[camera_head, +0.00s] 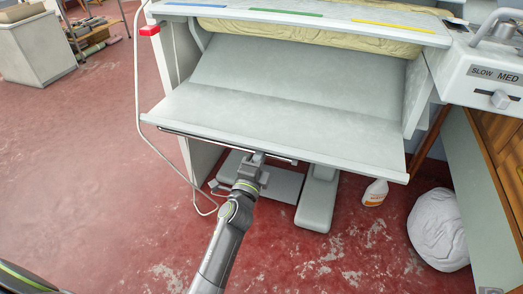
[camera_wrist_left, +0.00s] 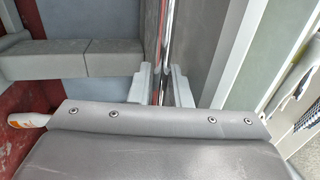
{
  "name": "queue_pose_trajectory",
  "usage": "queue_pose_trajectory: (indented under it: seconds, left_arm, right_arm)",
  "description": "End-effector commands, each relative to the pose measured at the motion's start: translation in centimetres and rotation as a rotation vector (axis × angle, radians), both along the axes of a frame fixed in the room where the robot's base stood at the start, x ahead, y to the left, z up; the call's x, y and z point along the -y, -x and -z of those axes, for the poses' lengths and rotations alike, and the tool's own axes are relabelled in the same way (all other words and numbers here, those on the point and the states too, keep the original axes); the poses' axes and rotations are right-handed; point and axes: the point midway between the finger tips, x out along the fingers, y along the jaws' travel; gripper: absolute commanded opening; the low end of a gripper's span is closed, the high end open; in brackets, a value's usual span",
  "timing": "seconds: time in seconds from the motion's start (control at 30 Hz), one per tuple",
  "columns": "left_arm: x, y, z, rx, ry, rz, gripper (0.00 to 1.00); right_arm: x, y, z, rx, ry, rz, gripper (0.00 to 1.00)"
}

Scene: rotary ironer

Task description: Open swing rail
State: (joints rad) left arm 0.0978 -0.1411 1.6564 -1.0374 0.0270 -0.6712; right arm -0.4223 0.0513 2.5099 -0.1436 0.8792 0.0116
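The swing rail (camera_head: 190,136) is a thin dark and chrome bar along the front edge of the ironer's grey feed shelf. My left gripper (camera_head: 258,157) is at the rail, right of its middle and near its right end. In the left wrist view the rail (camera_wrist_left: 165,35) runs between the two pale fingers (camera_wrist_left: 160,82), which stand close on either side of it. Whether both fingers press on the rail is too fine to tell. My right gripper is not in view.
The feed shelf (camera_head: 270,125) juts out above the rail. A grey pedal block (camera_head: 317,200), a spray bottle (camera_head: 375,192) and a white bundle (camera_head: 438,230) are on the floor beneath and to the right. A white cable hangs left. The red floor (camera_head: 90,180) at left is clear.

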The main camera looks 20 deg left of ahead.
Motion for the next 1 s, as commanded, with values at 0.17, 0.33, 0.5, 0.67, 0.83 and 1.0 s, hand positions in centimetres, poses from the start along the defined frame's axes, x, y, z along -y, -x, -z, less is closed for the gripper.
queue_pose_trajectory:
  seconds: [0.17, 0.33, 0.5, 0.67, 0.83, 1.0]
  left_arm:
    - [0.0, 0.0, 0.0, 0.000, 0.000, 0.000, 0.01]
    - [0.0, 0.0, 0.0, 0.000, 0.000, 0.000, 0.00]
    - [0.0, 0.0, 0.0, 0.000, 0.000, 0.001, 0.00]
    - [0.0, 0.2, 0.0, 0.000, 0.001, 0.005, 0.00]
    - [0.0, 0.6, -0.1, -0.001, -0.002, 0.019, 0.00]
    - [-0.1, 1.3, -0.1, -0.001, -0.002, 0.041, 0.00]
  right_arm:
    - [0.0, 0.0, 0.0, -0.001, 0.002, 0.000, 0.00]
    - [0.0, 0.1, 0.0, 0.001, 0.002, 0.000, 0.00]
    - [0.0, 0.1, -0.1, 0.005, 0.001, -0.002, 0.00]
    - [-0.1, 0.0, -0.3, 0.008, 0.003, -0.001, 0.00]
    - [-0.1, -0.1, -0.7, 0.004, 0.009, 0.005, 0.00]
    - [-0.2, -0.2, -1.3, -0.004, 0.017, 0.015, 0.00]
